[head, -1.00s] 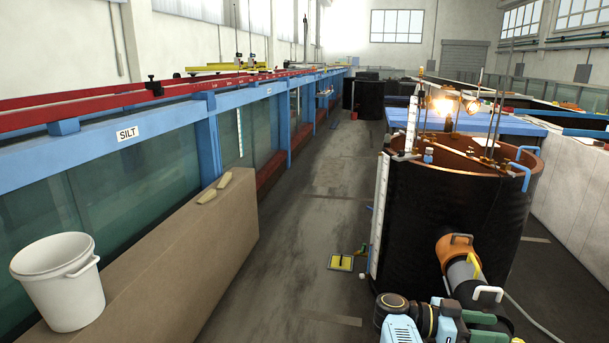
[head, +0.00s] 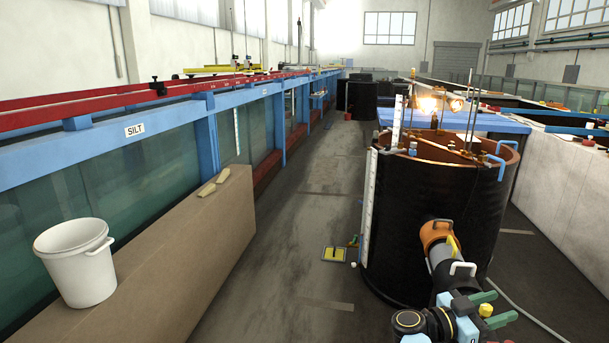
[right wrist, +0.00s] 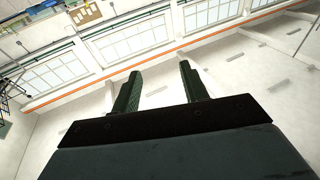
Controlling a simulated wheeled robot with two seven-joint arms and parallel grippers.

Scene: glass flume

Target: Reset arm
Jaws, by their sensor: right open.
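My right gripper (head: 490,308) shows at the bottom right of the head view, with green fingers apart and nothing between them. In the right wrist view its two dark fingers (right wrist: 157,92) stand apart and empty against the far wall and windows. The gripper is in front of the large black tank (head: 425,220), near the grey pipe with the orange collar on the tank's side. My left gripper is not in view.
A white bucket (head: 77,262) stands on a brown board-sided ledge (head: 190,250) at the left, beside the long blue-framed glass flume (head: 150,170). A small yellow plate (head: 334,254) lies on the floor by the tank. The grey aisle (head: 300,230) between flume and tank is mostly clear.

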